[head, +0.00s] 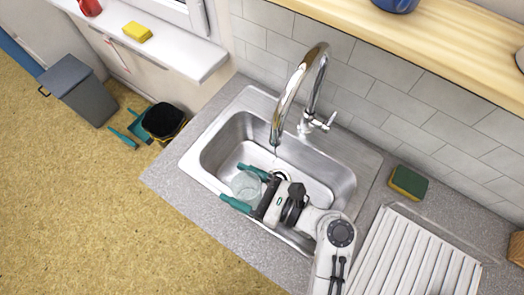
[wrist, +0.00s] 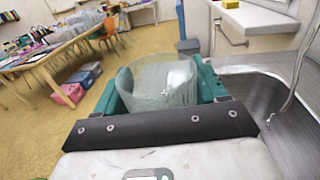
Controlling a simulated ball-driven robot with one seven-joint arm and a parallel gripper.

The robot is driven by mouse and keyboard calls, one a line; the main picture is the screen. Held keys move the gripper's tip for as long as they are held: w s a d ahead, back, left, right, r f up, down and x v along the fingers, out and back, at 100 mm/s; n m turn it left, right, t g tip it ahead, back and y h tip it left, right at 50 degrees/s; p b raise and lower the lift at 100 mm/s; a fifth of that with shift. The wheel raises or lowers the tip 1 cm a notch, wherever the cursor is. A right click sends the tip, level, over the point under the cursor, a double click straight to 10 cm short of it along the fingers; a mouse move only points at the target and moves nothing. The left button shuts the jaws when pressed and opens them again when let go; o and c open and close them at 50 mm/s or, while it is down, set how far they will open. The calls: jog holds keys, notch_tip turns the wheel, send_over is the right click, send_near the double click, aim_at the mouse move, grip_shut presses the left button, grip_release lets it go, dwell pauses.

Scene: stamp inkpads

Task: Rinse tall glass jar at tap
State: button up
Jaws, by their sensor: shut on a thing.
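The tall glass jar (head: 247,186) is clear and sits between the teal fingers of my gripper (head: 243,188), over the left part of the sink basin. In the wrist view the jar (wrist: 160,82) fills the space between the two fingers, its round wall toward me. My gripper is shut on it. The chrome tap (head: 315,68) arches over the basin, and a thin trickle seems to hang below its spout. The spout end is to the right of and behind the jar, apart from it. I cannot tell whether water is in the jar.
The steel sink (head: 338,178) has raised walls around my gripper. A green and yellow sponge (head: 408,182) lies on the counter at right, beside a white ribbed drainer (head: 412,262). A wooden shelf (head: 440,40) hangs above. A grey bin (head: 78,90) stands on the floor at left.

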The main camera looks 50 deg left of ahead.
jog(key=r+p, duration=0.1)
jog(key=s+p, duration=0.1)
jog(key=shift+s+d+r+p, duration=0.25)
jog(key=shift+d+r+p, duration=0.05)
jog(key=shift+r+p, duration=0.1)
jog(key=shift+s+d, duration=0.1)
jog(key=shift+s, duration=0.15)
jog(key=s+r, duration=0.1)
jog(key=s+d+r, duration=0.1)
jog(key=shift+s+r, duration=0.1)
jog(key=shift+s, duration=0.2)
dwell(1.1)
